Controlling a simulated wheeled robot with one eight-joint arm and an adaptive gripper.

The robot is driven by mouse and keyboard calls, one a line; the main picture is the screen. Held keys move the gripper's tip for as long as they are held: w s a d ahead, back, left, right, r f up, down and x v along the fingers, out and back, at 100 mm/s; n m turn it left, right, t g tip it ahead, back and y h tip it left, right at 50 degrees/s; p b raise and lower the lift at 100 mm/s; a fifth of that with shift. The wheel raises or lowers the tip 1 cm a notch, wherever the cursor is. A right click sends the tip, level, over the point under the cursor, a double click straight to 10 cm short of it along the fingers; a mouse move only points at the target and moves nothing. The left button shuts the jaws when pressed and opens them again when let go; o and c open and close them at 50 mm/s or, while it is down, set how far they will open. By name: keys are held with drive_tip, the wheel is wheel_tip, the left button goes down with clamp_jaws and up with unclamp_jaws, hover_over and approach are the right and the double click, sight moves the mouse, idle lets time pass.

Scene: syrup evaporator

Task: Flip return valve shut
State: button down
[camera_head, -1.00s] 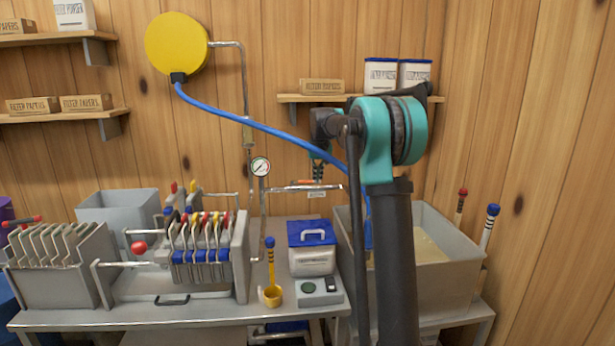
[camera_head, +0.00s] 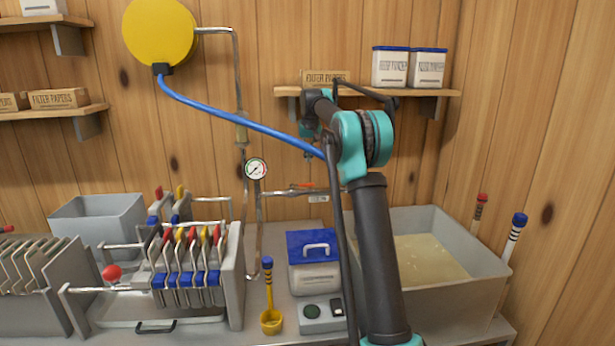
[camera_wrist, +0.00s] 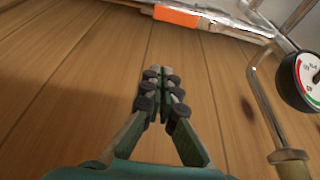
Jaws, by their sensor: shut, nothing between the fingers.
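The return valve has an orange-red handle (camera_head: 302,186) on a horizontal metal pipe (camera_head: 280,192) along the back wall. The handle lies roughly in line with the pipe. In the wrist view the orange handle (camera_wrist: 177,17) shows at the top, beyond my fingertips. My gripper (camera_head: 309,156) points down, above the handle and apart from it, partly hidden behind my arm. In the wrist view my gripper (camera_wrist: 158,72) has its fingers together with nothing between them, in front of the plank wall.
A pressure gauge (camera_head: 256,169) and upright pipe stand left of the valve. A blue hose (camera_head: 235,123) runs from the yellow disc (camera_head: 160,36) behind my arm. A shelf (camera_head: 440,93) with white tubs is above. A blue-lidded box (camera_head: 313,272) stands below.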

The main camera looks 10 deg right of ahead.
sight(302, 185)
idle(0.3)
wheel_tip(302, 185, down, 9)
drive_tip(key=shift+s+f, duration=0.2)
drive_tip(key=shift+s, duration=0.15)
idle(0.5)
